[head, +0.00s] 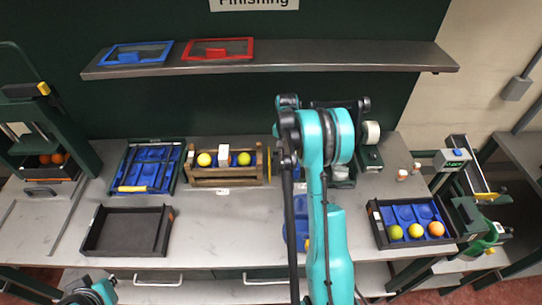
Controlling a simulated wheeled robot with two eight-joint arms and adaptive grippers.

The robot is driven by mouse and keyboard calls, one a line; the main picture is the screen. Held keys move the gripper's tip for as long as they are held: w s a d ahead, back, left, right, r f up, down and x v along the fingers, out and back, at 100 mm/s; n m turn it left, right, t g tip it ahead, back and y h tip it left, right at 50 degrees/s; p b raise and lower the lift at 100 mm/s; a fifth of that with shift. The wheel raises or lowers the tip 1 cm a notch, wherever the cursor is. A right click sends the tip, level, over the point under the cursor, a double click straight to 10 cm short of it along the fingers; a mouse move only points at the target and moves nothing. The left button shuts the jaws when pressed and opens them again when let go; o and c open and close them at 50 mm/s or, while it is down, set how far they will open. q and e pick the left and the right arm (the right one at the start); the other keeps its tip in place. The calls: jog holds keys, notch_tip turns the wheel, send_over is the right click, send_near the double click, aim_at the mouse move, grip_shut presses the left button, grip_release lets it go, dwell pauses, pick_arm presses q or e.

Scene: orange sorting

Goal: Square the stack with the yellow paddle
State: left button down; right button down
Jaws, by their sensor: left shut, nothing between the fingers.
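No stack shows clearly. A blue piece (302,225) on the table is mostly hidden behind my teal right arm, and I cannot tell whether it is stacked. A small yellow bit shows beside it. A yellow bar (132,189) lies along the front of a dark tray with blue inserts at the left; I cannot tell whether it is the paddle. My left gripper (76,297) is shut and empty at the bottom left edge, only partly in view and apart from these things. My right gripper is not visible; its arm rises through the middle.
An empty black tray (127,231) lies front left. A wooden crate (225,181) holds yellow balls and a white block. A dark box (413,221) at right holds fruit in blue inserts. A shelf (270,58) holds blue and red frames. Bare table lies right of the black tray.

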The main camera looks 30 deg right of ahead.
aim_at(276, 153)
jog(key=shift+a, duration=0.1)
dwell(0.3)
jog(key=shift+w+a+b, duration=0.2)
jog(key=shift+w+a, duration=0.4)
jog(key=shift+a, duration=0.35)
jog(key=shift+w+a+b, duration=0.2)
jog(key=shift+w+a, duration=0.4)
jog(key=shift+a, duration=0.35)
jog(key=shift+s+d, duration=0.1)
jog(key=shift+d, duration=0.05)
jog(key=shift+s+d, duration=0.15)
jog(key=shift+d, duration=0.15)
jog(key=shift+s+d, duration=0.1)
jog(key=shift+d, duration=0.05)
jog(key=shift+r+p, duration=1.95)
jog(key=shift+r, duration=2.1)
